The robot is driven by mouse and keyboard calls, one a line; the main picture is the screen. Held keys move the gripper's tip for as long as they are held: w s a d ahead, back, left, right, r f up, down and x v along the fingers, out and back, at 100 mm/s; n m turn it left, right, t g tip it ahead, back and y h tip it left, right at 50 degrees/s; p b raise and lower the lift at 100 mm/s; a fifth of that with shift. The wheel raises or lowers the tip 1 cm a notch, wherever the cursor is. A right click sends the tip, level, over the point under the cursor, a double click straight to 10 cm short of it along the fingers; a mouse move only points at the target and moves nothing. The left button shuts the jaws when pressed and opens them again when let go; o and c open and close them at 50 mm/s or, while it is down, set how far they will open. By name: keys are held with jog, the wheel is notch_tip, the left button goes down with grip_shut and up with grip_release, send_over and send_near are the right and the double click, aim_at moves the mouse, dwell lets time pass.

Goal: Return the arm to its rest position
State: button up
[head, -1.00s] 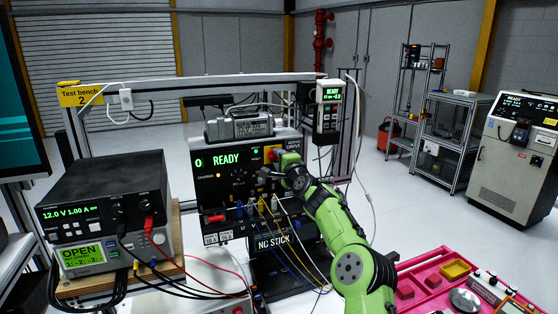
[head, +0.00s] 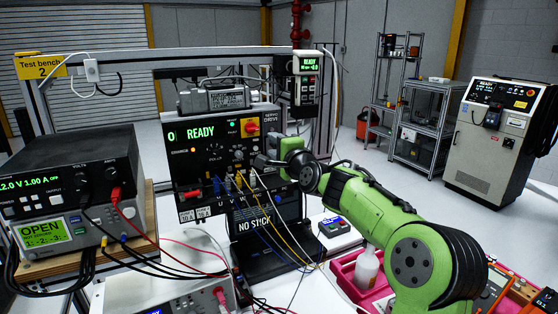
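My green and black arm (head: 380,205) reaches in from the lower right of the head view. My gripper (head: 265,163) is at the arm's far end, in front of the right part of the servo drive panel (head: 180,155). Its fingers are small and dark against the panel, so I cannot tell whether they are open or shut, or whether they touch the panel. The drive display reads "0 READY". A red and yellow switch (head: 251,127) on the panel is in plain view above the gripper.
Coloured cables (head: 275,225) hang from the drive near my arm. A power supply (head: 75,170) and a meter reading "OPEN" (head: 45,235) stand at left. A pink tray with a bottle (head: 367,267) lies beneath the arm. A pendant (head: 306,85) hangs on the frame. Open floor lies behind at right.

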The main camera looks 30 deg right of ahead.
jog(key=shift+s, duration=1.05)
jog(key=s+a+f+n+g, duration=0.3)
jog(key=s+a+f+n, duration=0.2)
jog(key=a, duration=0.3)
jog(key=s+a+f+n+g, duration=0.4)
jog(key=s+a+f+n, duration=0.15)
jog(key=a, duration=0.25)
jog(key=s+f+n+g, duration=0.2)
jog(key=s+f+n, duration=0.2)
jog(key=s, duration=1)
jog(key=s+f+n+g, duration=0.3)
jog(key=s+f, duration=0.1)
jog(key=s, duration=1.1)
jog(key=shift+s+d+f+n, duration=0.2)
jog(key=shift+s+n, duration=0.05)
jog(key=shift+n, duration=0.1)
